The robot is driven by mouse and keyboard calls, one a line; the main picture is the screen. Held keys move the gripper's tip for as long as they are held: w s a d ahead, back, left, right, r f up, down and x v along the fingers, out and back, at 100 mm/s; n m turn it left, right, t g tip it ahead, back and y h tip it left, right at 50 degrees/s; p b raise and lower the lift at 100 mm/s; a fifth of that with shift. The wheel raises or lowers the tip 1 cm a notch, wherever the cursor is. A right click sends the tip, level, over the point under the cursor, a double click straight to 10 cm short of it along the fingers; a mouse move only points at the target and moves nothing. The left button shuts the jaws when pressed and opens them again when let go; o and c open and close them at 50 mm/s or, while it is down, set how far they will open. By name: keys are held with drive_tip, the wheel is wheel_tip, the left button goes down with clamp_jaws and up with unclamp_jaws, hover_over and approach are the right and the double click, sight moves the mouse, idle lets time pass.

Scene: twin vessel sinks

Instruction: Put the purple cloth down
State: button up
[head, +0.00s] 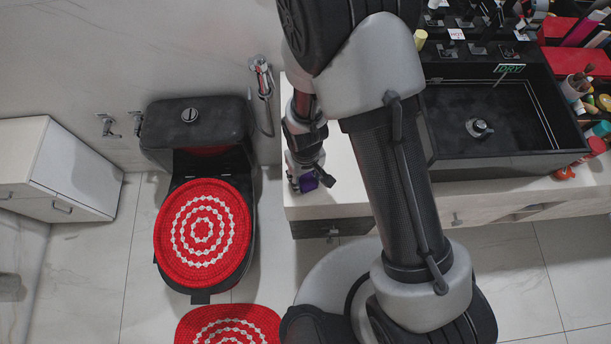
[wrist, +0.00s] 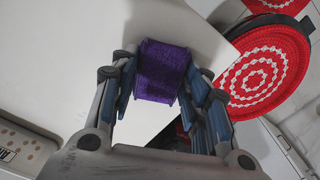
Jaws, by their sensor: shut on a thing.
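The purple cloth (wrist: 163,70) is a small folded bundle between my gripper's fingers in the wrist view. My gripper (wrist: 160,85) is shut on it. In the head view, my gripper (head: 312,183) is over the left end of the white counter (head: 345,198), close to its front edge. I cannot tell whether the cloth touches the counter top.
A black sink (head: 455,100) stands on the counter to the right, with bottles and brushes (head: 580,85) beyond it. A black toilet (head: 190,130) with a red and white round cover (head: 200,232) stands left of the counter. A white cabinet (head: 60,170) is at far left.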

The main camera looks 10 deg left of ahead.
sight(306, 179)
drive_tip(key=o, duration=0.7)
drive_tip(key=shift+f, duration=0.1)
drive_tip(key=o, duration=0.4)
drive_tip(key=shift+o, duration=0.2)
wheel_tip(306, 179, up, 12)
drive_tip(key=p, duration=0.4)
drive_tip(key=shift+r, duration=0.2)
